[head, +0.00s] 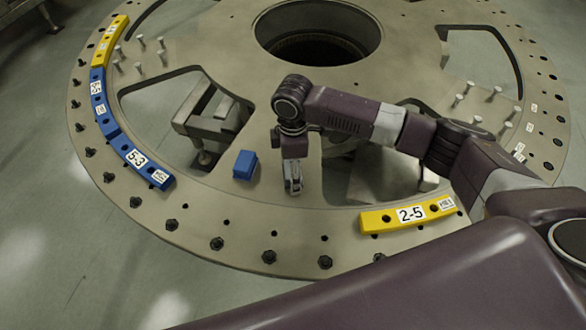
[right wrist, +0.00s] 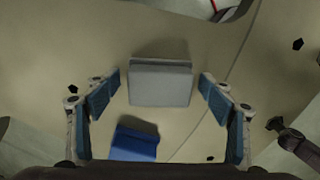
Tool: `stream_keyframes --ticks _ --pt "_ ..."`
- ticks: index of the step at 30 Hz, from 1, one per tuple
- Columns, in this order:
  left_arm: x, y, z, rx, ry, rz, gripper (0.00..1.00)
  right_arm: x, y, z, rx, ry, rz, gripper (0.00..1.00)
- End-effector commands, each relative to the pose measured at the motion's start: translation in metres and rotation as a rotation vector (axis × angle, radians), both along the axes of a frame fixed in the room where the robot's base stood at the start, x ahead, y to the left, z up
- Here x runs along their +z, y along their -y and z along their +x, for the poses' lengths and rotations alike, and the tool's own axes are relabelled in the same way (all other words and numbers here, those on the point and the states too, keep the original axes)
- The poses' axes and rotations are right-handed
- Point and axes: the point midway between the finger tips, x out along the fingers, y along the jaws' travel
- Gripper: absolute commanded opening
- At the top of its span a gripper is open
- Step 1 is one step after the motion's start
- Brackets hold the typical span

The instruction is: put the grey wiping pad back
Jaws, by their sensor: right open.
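The grey wiping pad (right wrist: 160,83) is a block in the right wrist view, over the plate (head: 230,215). My right gripper (right wrist: 160,92) is open, with one blue-faced finger on each side of the pad and a gap to both. In the head view my right gripper (head: 292,187) points down near the plate's front rim. There I cannot make out the pad apart from the fingers. A blue block (head: 244,165) lies left of the gripper; it also shows in the right wrist view (right wrist: 134,140). My left gripper is not in view.
A yellow segment marked 2-5 (head: 408,215) lies on the rim to the right. Blue segments (head: 138,160) and a yellow one (head: 107,42) line the left rim. Bolts (head: 217,244) stand along the front edge. The plate has large cut-outs and a central hole (head: 315,35).

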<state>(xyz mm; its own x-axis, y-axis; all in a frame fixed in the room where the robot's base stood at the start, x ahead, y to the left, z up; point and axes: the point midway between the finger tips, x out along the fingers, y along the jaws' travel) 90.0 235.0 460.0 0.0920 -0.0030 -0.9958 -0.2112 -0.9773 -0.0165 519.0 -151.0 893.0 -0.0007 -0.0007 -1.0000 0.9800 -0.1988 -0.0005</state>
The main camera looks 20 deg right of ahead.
Motion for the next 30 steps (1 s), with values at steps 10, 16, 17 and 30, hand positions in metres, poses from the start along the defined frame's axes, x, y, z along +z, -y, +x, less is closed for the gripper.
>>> stream_keyframes --ticks 10,16,17,30 --pt "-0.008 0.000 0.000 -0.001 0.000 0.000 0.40 0.028 0.000 0.001 0.002 0.005 0.002 0.75" --pt "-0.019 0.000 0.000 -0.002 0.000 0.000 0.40 0.072 -0.001 0.002 0.001 0.006 0.003 0.75" --pt "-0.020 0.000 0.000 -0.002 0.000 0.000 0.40 0.078 0.000 0.001 0.002 0.005 0.001 0.75" --pt "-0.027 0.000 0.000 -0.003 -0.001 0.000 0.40 0.123 0.000 0.000 0.000 -0.001 0.000 0.75"
